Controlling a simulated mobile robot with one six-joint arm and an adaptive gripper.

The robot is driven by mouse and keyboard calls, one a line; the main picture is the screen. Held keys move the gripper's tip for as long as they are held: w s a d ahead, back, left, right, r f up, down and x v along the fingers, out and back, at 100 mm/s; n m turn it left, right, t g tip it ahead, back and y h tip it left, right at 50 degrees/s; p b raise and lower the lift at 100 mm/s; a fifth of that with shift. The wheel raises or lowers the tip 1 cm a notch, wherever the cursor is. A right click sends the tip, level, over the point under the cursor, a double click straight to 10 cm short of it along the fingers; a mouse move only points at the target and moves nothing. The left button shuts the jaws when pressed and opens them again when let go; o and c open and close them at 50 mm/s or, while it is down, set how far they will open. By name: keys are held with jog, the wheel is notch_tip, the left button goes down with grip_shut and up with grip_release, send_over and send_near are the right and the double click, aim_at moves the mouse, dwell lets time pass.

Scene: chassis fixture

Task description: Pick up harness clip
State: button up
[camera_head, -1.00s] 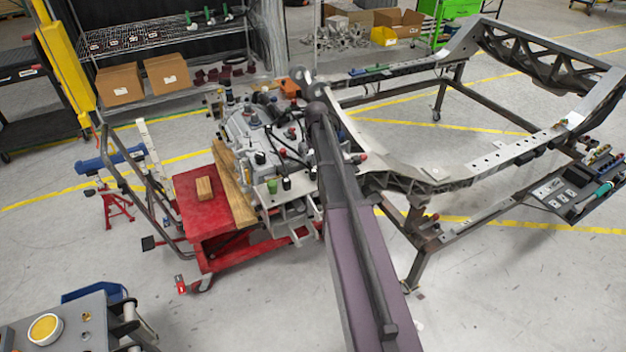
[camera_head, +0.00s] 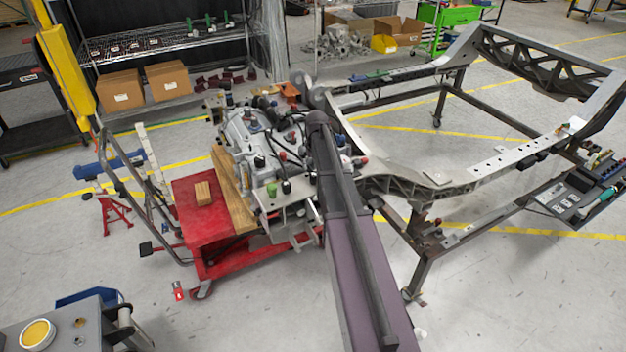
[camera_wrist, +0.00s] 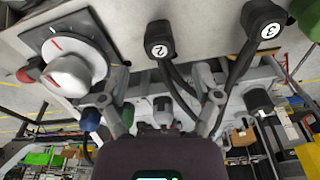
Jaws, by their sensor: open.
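My gripper (camera_wrist: 157,108) shows at the bottom of the wrist view, with its two grey fingers spread apart under a pale metal plate (camera_wrist: 205,22). A small grey and dark part (camera_wrist: 163,112) appears between the fingers; I cannot tell whether it is the harness clip or how near it is. Black capped cables marked 2 (camera_wrist: 160,40) and 3 (camera_wrist: 264,20) hang beyond the fingers. No part is clearly identifiable as the harness clip. In the head view my arm crosses in front of the grey engine-like unit (camera_head: 240,135), and my gripper cannot be made out.
A round knob (camera_wrist: 70,75) stands left of the fingers in the wrist view. A metal chassis frame (camera_head: 440,178) stands to the right. Open floor lies in front of the cart.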

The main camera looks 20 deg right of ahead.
aim_at(314, 174)
jog(key=shift+w+f+b, duration=0.15)
jog(key=shift+f+b, duration=1)
jog(key=shift+f, duration=0.1)
jog(key=shift+w+f+b, duration=0.1)
jog(key=shift+f+b, duration=1.05)
jog(key=shift+f, duration=0.05)
jog(key=c, duration=0.9)
